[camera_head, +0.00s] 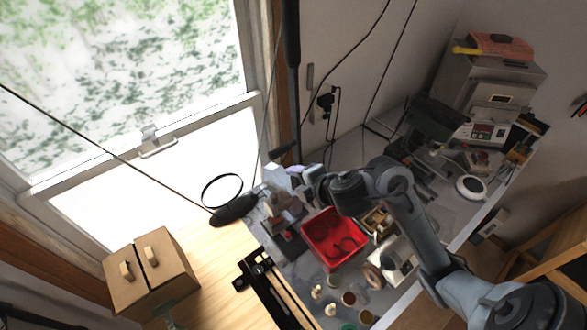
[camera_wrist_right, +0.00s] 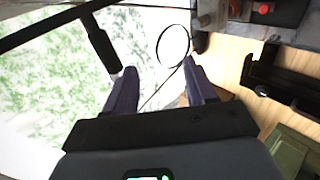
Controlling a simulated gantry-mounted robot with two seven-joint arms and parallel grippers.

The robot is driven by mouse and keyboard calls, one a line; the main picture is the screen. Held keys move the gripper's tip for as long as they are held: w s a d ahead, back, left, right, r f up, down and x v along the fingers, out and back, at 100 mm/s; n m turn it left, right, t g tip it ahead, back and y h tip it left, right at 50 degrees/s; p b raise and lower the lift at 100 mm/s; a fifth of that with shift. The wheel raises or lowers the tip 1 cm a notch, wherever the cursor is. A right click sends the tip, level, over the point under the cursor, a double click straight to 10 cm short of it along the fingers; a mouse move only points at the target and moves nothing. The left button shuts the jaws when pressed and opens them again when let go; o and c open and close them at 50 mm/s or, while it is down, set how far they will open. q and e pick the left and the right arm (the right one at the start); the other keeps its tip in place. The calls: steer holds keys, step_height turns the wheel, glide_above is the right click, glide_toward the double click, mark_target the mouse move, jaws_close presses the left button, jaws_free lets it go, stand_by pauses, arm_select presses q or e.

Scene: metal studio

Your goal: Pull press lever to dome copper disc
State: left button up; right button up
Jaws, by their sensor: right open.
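My right gripper (camera_head: 275,176) reaches in from the right, over the bench's left end near the window. In the right wrist view (camera_wrist_right: 160,76) its two dark purple fingers are spread apart with nothing between them. A black handle (camera_head: 281,151), which looks like the press lever's grip, is just above the gripper in the head view. In the right wrist view the black handle (camera_wrist_right: 103,46) is beyond and beside the left finger, apparently not gripped. A grey metal device (camera_head: 284,212), likely the press, stands below the gripper, partly covered by it. I cannot make out the copper disc.
A red tray (camera_head: 334,240) holds dark coiled items beside the device. A round magnifier (camera_head: 222,190) stands to the left by the window. A wooden box (camera_head: 150,272) is at the lower left. Small jars (camera_head: 349,298) crowd the front. A grey machine (camera_head: 490,95) stands at the back right.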

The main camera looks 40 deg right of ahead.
steer(key=t, duration=0.1)
glide_toward(282, 152)
step_height(282, 152, down, 2)
steer(key=w, duration=0.2)
steer(key=x, duration=0.7)
steer(key=shift+w+r, duration=0.2)
steer(key=shift+w, duration=0.05)
arm_select(q)
steer(key=shift+d+r, duration=0.2)
steer(key=shift+d, duration=0.1)
arm_select(e)
steer(key=shift+w+d+f, duration=0.1)
steer(key=shift+w+f, duration=0.2)
steer(key=shift+w, duration=0.3)
arm_select(q)
steer(key=shift+d, duration=0.1)
arm_select(e)
jaws_close()
steer(key=s, duration=0.4)
steer(key=shift+s+f, duration=0.1)
steer(key=shift+f, duration=0.1)
